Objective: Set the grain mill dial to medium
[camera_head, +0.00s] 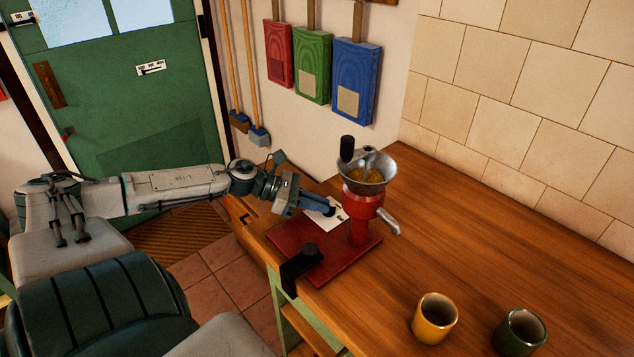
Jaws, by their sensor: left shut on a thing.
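The grain mill (361,200) stands on a red base plate (310,262) on the wooden counter. It has a red body, a metal hopper holding grain, a black-knobbed crank and a grey spout. A white card (338,218) shows behind my fingers, its markings too small to read. My left gripper (327,208) reaches in from the left and is shut at the mill's left side, on the dial. The fingers hide the dial, so its setting cannot be read. My right gripper is not in view.
A yellow cup (434,318) and a dark green cup (519,333) stand at the counter's front right. A black clamp (300,263) sits at the plate's near edge. Red, green and blue boards hang on the wall. The counter (480,240) right of the mill is clear.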

